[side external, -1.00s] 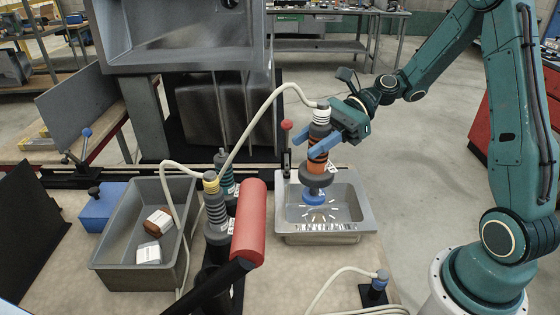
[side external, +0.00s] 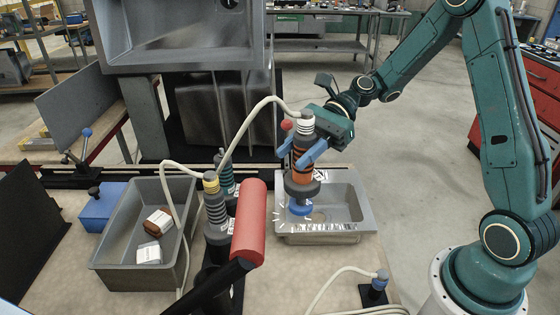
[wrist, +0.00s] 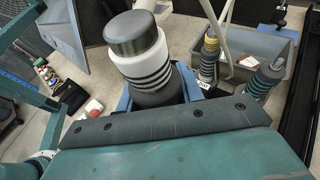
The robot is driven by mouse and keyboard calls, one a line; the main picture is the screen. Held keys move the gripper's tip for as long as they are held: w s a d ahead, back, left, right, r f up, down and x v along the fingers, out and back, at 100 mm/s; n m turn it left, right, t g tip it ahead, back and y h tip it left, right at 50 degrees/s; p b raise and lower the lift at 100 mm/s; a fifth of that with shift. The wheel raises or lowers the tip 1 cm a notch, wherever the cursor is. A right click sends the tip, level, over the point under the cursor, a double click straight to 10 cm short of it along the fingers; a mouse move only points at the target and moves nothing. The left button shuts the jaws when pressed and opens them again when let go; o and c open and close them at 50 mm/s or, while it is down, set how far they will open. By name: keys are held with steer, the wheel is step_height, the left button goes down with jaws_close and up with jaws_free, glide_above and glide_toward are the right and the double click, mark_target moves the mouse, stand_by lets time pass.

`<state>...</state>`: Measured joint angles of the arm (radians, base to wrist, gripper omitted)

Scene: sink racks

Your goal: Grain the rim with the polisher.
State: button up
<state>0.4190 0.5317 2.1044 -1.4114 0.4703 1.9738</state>
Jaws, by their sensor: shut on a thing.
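The polisher has a white-striped top, an orange band, a dark collar (side external: 302,187) and a blue pad (side external: 300,206). My gripper (side external: 299,156), with blue fingers, is shut around its body and holds it upright. The pad is at the left side of the small grey sink (side external: 345,205), by its rim (side external: 282,190). Short white streaks show beside the pad. Whether the pad touches the rim I cannot tell. In the wrist view the polisher's dark cap and white body (wrist: 140,52) stand between the blue fingers.
Two other tools, one yellow-banded (side external: 215,215) and one green-banded (side external: 226,178), stand to the left, behind a red roller (side external: 250,220). A grey bin (side external: 115,235) holds two small blocks. A pale hose runs to the polisher. A hose end (side external: 380,278) lies front right.

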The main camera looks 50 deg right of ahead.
mark_target(306, 181)
steer(key=shift+f, duration=3.35)
steer(key=shift+s+d, duration=0.1)
steer(key=shift+s+d+r, duration=0.1)
steer(key=shift+s+d, duration=0.55)
steer(key=shift+d, duration=0.05)
steer(key=shift+s+d+f, duration=0.2)
steer(key=shift+s+d, duration=0.3)
steer(key=shift+s, duration=0.1)
